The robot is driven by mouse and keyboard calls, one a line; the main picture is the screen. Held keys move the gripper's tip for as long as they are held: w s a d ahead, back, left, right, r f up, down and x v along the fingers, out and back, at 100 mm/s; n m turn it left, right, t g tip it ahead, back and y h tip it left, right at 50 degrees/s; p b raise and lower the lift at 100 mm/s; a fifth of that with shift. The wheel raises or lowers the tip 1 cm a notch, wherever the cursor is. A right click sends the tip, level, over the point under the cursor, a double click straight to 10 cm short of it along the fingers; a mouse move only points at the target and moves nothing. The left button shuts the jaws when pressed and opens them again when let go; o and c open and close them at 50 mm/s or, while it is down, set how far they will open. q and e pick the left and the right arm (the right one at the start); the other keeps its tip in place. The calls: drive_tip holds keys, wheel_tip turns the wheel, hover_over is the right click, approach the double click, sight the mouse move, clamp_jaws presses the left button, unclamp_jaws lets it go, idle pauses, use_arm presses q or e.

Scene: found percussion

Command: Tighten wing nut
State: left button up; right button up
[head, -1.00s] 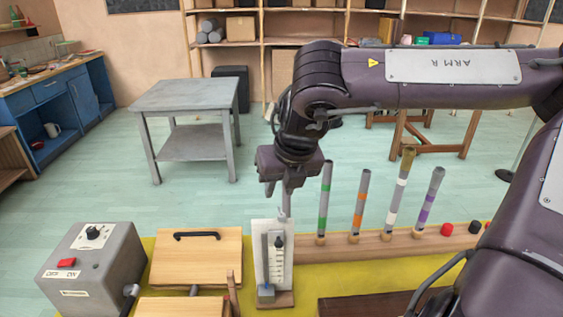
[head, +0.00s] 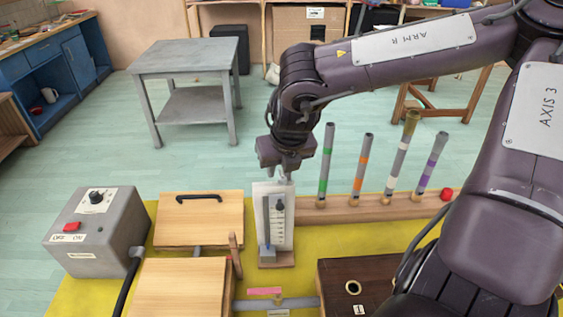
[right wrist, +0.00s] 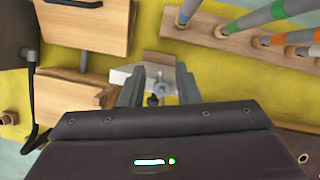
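A white scale plate with dark marks (head: 286,231) stands upright on a small wooden base at the table's middle, with a black knob (head: 279,206) on its front. My right gripper (head: 285,177) points down at the plate's top edge, its fingers partly hidden in the head view. In the right wrist view, its two fingers (right wrist: 158,88) stand apart. A small grey metal piece (right wrist: 157,84), seemingly the wing nut, lies between them with gaps at its sides. Its wings are too small to read clearly. My left gripper is not in view.
A wooden rail (head: 384,208) with several upright banded tubes stands close to the right. A grey control box (head: 97,232), wooden flaps (head: 200,219) and a dark wooden box (head: 340,270) surround the plate. A grey side table (head: 188,62) is behind.

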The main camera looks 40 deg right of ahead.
clamp_jaws()
drive_tip(key=m+b, duration=0.1)
drive_tip(key=m, duration=0.1)
drive_tip(key=m+g+h+b, duration=0.1)
drive_tip(key=m, duration=0.1)
drive_tip(key=shift+s+d, duration=0.1)
drive_tip(key=shift+d, duration=0.1)
drive_tip(key=m+b, duration=0.1)
drive_tip(key=m, duration=0.1)
drive_tip(key=m+g+h, duration=0.1)
drive_tip(key=m, duration=0.1)
drive_tip(key=shift+s+d+b, duration=0.15)
drive_tip(key=shift+s+b, duration=0.05)
drive_tip(key=shift+b, duration=0.2)
